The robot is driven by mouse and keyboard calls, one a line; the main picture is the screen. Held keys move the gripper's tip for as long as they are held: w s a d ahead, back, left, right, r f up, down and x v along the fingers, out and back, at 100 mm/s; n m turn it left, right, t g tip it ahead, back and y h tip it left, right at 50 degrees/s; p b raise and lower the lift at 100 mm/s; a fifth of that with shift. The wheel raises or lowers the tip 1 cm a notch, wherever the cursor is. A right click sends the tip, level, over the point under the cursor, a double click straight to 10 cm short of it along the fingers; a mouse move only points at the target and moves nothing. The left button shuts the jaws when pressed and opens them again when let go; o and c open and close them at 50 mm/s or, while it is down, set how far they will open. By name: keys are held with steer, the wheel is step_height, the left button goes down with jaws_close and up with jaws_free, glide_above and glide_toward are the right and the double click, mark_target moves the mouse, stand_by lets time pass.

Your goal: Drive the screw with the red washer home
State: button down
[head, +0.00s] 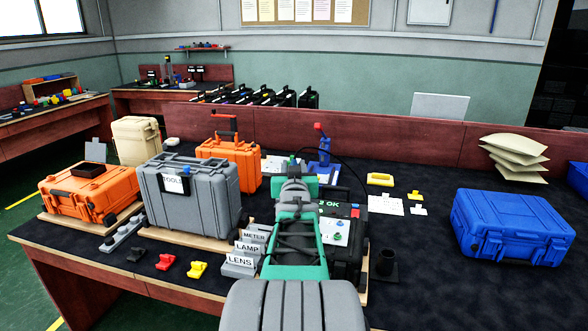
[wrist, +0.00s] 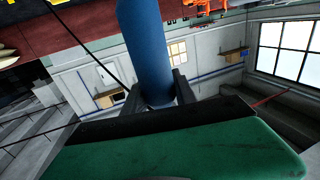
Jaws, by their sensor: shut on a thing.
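My gripper (wrist: 158,95) is shut on a blue cylindrical tool handle (wrist: 143,45), with one dark finger on each side of it. In the head view my green and grey arm reaches forward over the bench, and a blue tool (head: 324,150) stands just beyond its end. A black case (head: 350,262) with a white panel (head: 338,230) and an "OK" display lies partly behind my arm. Small green marks show on the panel. The tool's tip is hidden.
Grey (head: 190,198) and orange (head: 92,193) cases stand at left, with a blue case (head: 512,226) at right. Label holders (head: 240,262) sit left of my arm. Bench space between cup and blue case is clear.

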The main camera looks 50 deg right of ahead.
steer(key=shift+f+b, duration=1.15)
steer(key=shift+f, duration=0.1)
stand_by(1.2)
steer(key=shift+f+b, duration=0.15)
steer(key=shift+b, duration=0.4)
stand_by(0.9)
step_height(320, 180, up, 7)
steer(key=p, duration=0.1)
stand_by(0.4)
steer(key=shift+f, duration=0.1)
